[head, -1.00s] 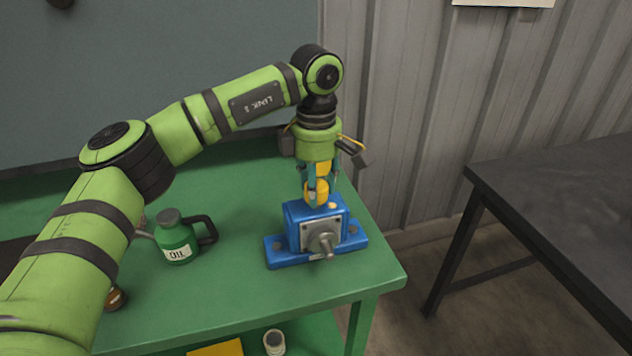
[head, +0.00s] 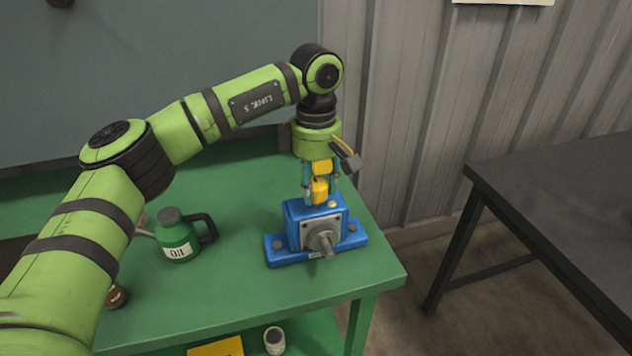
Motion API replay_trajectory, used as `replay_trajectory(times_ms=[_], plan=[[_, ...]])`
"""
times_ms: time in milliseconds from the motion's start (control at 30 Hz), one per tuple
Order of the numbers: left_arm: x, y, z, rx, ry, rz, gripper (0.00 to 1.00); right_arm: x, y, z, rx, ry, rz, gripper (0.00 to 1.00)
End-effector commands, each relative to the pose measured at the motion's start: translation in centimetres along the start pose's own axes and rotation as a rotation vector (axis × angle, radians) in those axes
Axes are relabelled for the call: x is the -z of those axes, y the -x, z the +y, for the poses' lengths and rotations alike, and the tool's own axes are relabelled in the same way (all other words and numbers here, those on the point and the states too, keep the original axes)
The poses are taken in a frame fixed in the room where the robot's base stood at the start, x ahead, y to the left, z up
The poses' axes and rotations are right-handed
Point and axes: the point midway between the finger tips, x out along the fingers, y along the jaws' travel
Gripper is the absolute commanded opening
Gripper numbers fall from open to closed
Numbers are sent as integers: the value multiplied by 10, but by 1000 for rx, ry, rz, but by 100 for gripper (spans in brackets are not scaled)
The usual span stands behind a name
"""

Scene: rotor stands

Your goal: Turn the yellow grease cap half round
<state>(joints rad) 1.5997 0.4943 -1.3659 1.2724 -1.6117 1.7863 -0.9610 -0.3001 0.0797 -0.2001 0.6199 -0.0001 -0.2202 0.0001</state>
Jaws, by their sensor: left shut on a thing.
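The yellow grease cap (head: 320,190) sits on top of a blue bearing housing (head: 301,213) on the green table. My left gripper (head: 320,192) points straight down over the housing and is shut on the cap, one finger on each side. The fingers partly hide the cap. The housing has a grey front plate with a shaft stub (head: 325,244) facing forward. My right gripper is not in view.
A green oil can (head: 178,240) stands left of the housing on the green table (head: 235,285). A small brown object (head: 116,297) lies near my left arm. A white container (head: 274,340) is on the shelf below. A dark table (head: 570,195) stands at the right.

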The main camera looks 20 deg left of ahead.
Motion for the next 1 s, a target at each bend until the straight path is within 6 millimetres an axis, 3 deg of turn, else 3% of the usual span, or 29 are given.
replay_trajectory(times_ms=[33, 67, 100, 567, 1000], plan=[[-1, -2, -1, 7, -2, 0, 11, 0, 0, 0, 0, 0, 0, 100], [-1, -2, -1, 7, -2, 0, 52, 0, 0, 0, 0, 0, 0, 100], [-1, -2, -1, 7, -1, 0, 67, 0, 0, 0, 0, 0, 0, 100], [0, 8, 0, -1, 1, 0, 67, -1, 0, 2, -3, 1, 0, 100], [-1, 94, 0, 0, -1, -1, 67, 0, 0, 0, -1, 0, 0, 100]])
